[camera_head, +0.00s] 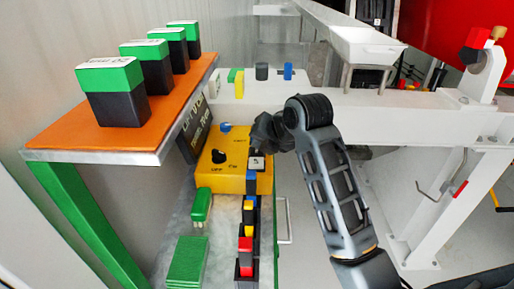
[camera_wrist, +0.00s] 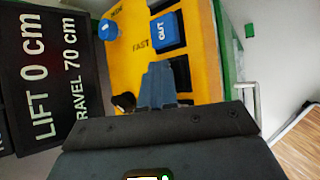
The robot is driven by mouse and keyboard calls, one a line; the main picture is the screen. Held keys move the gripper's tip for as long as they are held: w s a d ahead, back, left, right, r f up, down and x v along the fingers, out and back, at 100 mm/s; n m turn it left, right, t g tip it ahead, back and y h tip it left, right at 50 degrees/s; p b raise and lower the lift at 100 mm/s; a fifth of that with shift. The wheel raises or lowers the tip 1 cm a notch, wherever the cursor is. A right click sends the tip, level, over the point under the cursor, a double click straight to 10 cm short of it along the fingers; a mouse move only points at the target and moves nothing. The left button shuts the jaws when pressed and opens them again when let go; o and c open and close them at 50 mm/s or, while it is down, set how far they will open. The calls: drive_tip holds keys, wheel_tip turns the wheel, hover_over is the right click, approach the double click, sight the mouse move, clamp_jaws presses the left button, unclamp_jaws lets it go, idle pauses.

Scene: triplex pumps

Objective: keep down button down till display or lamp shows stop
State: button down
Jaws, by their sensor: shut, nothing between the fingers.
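A yellow control box (camera_head: 232,172) has a blue round knob (camera_head: 226,127), a black knob (camera_head: 218,157) and a button with a white label (camera_head: 257,162). My gripper (camera_wrist: 158,70) is shut and empty, its fingertips over the box face. In the wrist view a blue button marked OUT (camera_wrist: 168,29) lies just beyond the tips, near the word FAST. The fingers hide part of the box, and I cannot tell whether they touch a button. No button marked down is readable. A black display (camera_wrist: 42,80) reads LIFT 0 cm and TRAVEL 70 cm; no stop word or lit lamp is visible.
An orange-topped shelf (camera_head: 175,118) with several green-and-black blocks overhangs the left. A green block (camera_head: 201,205) and a row of coloured parts (camera_head: 246,245) lie in front of the box. A white beam frame (camera_head: 420,112) stands behind and right of my arm.

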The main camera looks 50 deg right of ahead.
idle(0.4)
drive_tip(key=shift+r+p, duration=0.9)
drive_tip(key=shift+r, duration=0.05)
wheel_tip(320, 180, up, 5)
drive_tip(key=p, duration=0.4)
idle(0.4)
